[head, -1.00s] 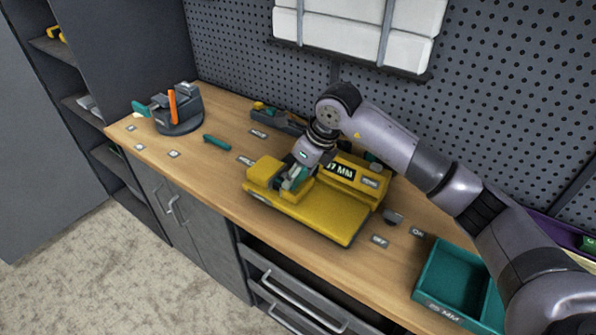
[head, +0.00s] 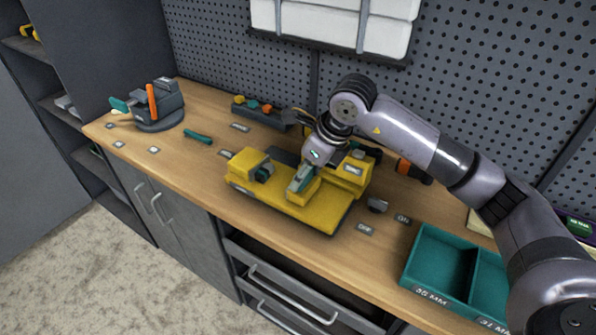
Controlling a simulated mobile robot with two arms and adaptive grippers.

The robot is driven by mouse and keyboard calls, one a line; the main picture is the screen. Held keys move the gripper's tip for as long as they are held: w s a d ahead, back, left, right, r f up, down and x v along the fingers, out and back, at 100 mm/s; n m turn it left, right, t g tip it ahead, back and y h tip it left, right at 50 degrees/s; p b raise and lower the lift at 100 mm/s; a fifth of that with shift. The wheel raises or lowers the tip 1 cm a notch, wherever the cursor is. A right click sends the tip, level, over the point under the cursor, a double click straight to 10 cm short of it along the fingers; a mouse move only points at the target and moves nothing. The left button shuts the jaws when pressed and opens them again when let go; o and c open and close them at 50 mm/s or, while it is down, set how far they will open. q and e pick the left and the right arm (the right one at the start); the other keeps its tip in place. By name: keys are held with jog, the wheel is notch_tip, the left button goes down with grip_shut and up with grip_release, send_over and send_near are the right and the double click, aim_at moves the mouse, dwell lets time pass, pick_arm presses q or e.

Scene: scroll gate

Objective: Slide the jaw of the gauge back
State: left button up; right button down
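The yellow gauge (head: 323,213) lies on the workbench in the middle of the head view. It has a raised yellow block (head: 246,161) at its left end, with a dark and teal piece (head: 264,173) on the inner face. The jaw (head: 309,192) is a yellow block farther right, with an open gap between it and the left block. My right gripper (head: 300,181) is down at the jaw, its teal and grey fingers against it. The fingers overlap in the view, so their opening is hidden. My arm covers most of the gauge's display. My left gripper is not in view.
A teal two-part bin (head: 440,257) stands at the right front. A grey vise-like fixture (head: 160,111) with an orange handle is at the far left. A tray of small parts (head: 262,110) and an orange-tipped tool (head: 412,171) lie behind. The bench's left middle is mostly clear.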

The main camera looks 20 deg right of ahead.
jog(key=shift+s+f, duration=0.1)
jog(key=c, duration=1.2)
grip_release()
jog(key=shift+d, duration=0.1)
jog(key=o, duration=0.3)
jog(key=shift+d, duration=0.1)
jog(key=shift+o, duration=0.9)
jog(key=v, duration=1.2)
jog(key=shift+s, duration=0.1)
